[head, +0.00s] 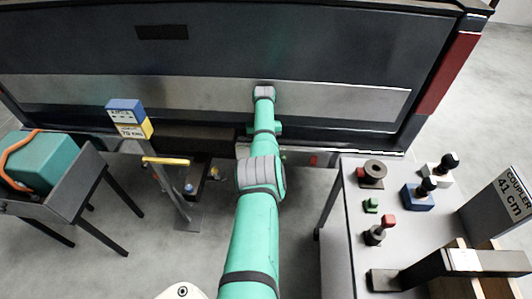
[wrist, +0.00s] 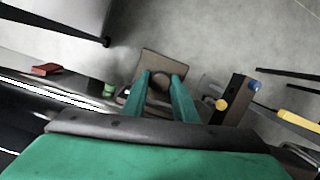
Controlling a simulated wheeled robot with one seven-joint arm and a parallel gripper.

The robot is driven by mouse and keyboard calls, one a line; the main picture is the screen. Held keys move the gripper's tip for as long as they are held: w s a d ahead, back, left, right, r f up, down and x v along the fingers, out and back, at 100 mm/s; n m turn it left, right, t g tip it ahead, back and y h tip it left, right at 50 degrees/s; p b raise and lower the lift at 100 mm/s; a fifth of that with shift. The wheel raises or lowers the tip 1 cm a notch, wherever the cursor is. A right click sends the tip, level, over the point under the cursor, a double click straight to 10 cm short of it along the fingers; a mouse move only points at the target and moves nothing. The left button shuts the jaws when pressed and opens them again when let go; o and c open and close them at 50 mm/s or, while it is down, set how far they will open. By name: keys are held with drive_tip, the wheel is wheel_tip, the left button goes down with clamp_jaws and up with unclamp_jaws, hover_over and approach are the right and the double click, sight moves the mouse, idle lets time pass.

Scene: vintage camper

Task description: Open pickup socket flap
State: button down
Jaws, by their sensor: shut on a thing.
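In the wrist view, a brown square plate (wrist: 162,64) lies at my fingertips, with a dark round part between them. It appears to be the pickup socket and its flap; how far the flap stands open cannot be told. My gripper (wrist: 163,78) has its two green fingers a little apart, shut on the dark part. In the head view, my arm reaches to the pickup's rear, and my own links hide the fingertips and the socket below the bumper (head: 330,148).
A dark hitch with yellow and blue knobs (wrist: 231,102) stands right of the fingers in the wrist view. In the head view, a sign post (head: 168,185) and teal-box trolley (head: 85,190) stand left. A table (head: 345,245) with several coupler parts stands right.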

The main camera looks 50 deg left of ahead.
drive_tip(key=shift+w+a+r, duration=0.1)
drive_tip(key=shift+a+r, duration=0.05)
drive_tip(key=shift+r, duration=0.15)
idle(0.4)
drive_tip(key=c, duration=1.4)
unclamp_jaws()
drive_tip(key=shift+f, duration=0.1)
